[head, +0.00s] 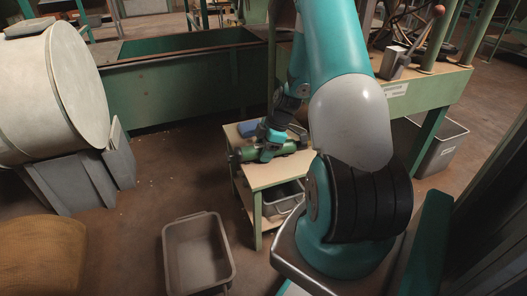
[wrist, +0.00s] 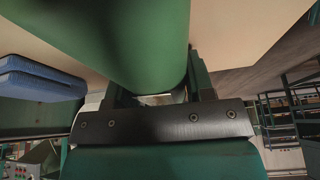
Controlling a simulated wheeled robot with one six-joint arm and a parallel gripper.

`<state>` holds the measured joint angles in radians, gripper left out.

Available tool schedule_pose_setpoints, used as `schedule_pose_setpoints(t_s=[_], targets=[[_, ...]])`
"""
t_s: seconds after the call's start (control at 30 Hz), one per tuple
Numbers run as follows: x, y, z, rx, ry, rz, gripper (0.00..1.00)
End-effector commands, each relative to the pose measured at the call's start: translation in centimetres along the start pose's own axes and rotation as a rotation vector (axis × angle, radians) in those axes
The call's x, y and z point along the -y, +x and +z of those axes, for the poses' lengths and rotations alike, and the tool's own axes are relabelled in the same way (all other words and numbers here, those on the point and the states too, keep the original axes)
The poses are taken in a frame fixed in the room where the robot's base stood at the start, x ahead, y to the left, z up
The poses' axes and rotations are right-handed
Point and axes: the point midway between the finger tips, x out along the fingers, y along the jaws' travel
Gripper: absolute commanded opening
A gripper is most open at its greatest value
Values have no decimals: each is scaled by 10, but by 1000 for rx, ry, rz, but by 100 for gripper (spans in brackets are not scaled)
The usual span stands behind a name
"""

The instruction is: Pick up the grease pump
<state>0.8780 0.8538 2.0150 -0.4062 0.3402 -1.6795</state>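The grease pump (head: 285,149) is a green cylinder lying across the top of a small light-topped table. In the wrist view its green body (wrist: 130,40) fills the upper middle, very close to the camera. My gripper (head: 265,152) reaches down onto the pump near its left part in the head view. In the wrist view the fingers of my gripper (wrist: 157,90) stand apart at the pump's body. The right finger is close beside the green surface, and the pump hides much of the left finger. Whether both fingers press on it cannot be told.
A blue item (wrist: 38,86) lies on the small table (head: 262,177) beside the pump. A grey bin (head: 231,272) stands on the floor in front. A large drum (head: 45,95) is at left, a green bench (head: 440,92) at right, and a green trough (head: 185,90) behind.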

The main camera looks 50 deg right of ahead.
Motion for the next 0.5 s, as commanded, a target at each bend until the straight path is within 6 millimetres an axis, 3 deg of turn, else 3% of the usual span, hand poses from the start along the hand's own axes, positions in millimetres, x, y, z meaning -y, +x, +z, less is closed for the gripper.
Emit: schedule_pose_setpoints(t_s=[0.03,0.1,0.17,0.5], targets=[[0,0,0,0,0,0,25],[0,0,0,0,0,0,9],[0,0,0,0,-1,1,0],[0,-9,-4,0,-1,1,0]])
